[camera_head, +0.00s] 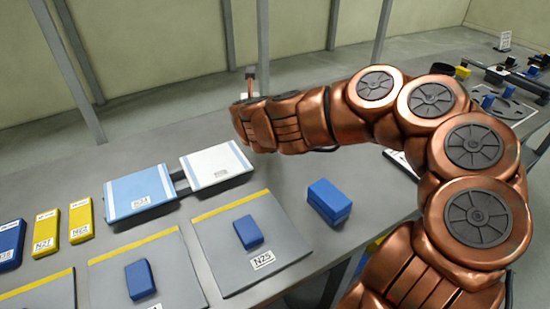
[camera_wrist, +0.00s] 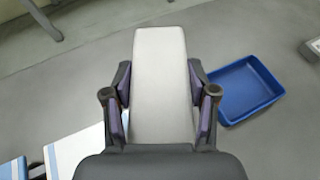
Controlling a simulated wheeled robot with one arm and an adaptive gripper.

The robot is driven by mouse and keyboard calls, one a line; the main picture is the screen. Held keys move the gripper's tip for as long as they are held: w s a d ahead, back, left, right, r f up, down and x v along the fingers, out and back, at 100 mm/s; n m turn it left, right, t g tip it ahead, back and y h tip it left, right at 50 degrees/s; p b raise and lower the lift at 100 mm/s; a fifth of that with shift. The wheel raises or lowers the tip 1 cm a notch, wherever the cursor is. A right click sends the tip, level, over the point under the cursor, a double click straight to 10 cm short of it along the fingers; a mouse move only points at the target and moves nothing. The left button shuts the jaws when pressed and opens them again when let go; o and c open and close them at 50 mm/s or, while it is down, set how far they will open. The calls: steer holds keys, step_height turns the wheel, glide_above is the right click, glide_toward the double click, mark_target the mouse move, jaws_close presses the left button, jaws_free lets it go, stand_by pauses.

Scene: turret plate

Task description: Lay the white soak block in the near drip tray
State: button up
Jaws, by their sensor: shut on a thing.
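My gripper (camera_wrist: 160,98) is shut on the white soak block (camera_wrist: 160,70), with a dark finger on each long side. The block is a long pale bar pointing away from the wrist, held over the grey bench. In the head view my arm hides the block and the fingers. A blue open drip tray (camera_wrist: 240,92) lies on the bench to the right of the block in the wrist view, apart from it, and looks empty. I cannot tell whether it is the near one. It does not show in the head view.
A white panel (camera_head: 215,165) and a light-blue panel (camera_head: 139,192) lie on the bench. A blue block (camera_head: 328,201) stands right of them. Grey plates (camera_head: 285,225) with yellow strips bear small blue blocks in front. Yellow and blue labelled blocks line the left. Black parts lie far right.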

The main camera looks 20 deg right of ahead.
steer(key=s+d+f+n+y+b, duration=0.25)
steer(key=d+b, duration=0.65)
steer(key=d, duration=0.6)
steer(key=s+d+f+y+b, duration=0.1)
steer(key=s+d+b, duration=0.1)
steer(key=s+d, duration=0.1)
steer(key=s+d+f+n+y+b, duration=0.1)
steer(key=s+d+f+b, duration=0.1)
steer(key=s, duration=0.4)
steer(key=s+d+f+n+y+b, duration=0.1)
steer(key=s+d+f+b, duration=0.1)
steer(key=s+d+b, duration=0.1)
steer(key=shift+s+d+f+b, duration=0.15)
steer(key=shift+s+b, duration=0.1)
steer(key=shift+s, duration=0.3)
steer(key=shift+s+d+f+b, duration=0.1)
steer(key=shift+s+d+b, duration=0.1)
steer(key=shift+s, duration=0.35)
steer(key=w+d, duration=0.3)
steer(key=w+d+f, duration=0.1)
steer(key=w+d, duration=0.2)
steer(key=w, duration=0.1)
steer(key=w+d, duration=0.3)
steer(key=w, duration=0.1)
steer(key=shift+d+f+b, duration=0.25)
steer(key=shift+b, duration=0.1)
steer(key=shift+w+d, duration=0.4)
steer(key=shift+d, duration=0.05)
steer(key=shift+f+b, duration=0.45)
steer(key=shift+f, duration=1.25)
